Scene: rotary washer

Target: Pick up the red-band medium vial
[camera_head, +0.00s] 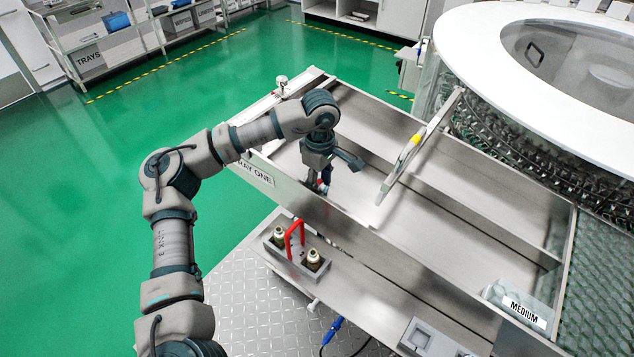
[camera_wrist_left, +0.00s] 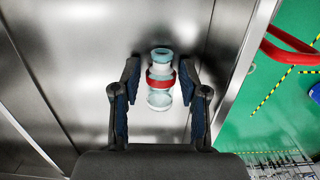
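The red-band medium vial (camera_wrist_left: 160,80) is a small clear vial with a red band around its middle. In the left wrist view it is on a bare metal surface. My left gripper (camera_head: 333,172) reaches down into the metal tray from the left, and its two fingers are spread. In the left wrist view my left gripper (camera_wrist_left: 160,78) has one finger on each side of the vial, with a gap visible on both sides. In the head view the gripper mostly hides the vial. My right gripper is in neither view.
A small caddy (camera_head: 297,262) with a red handle (camera_head: 292,238) and several vials stands in front of the tray wall. A slanted metal bar (camera_head: 405,158) with a yellow mark rises right of the gripper. A "MEDIUM" label (camera_head: 523,311) and the rotary washer (camera_head: 480,40) are at right.

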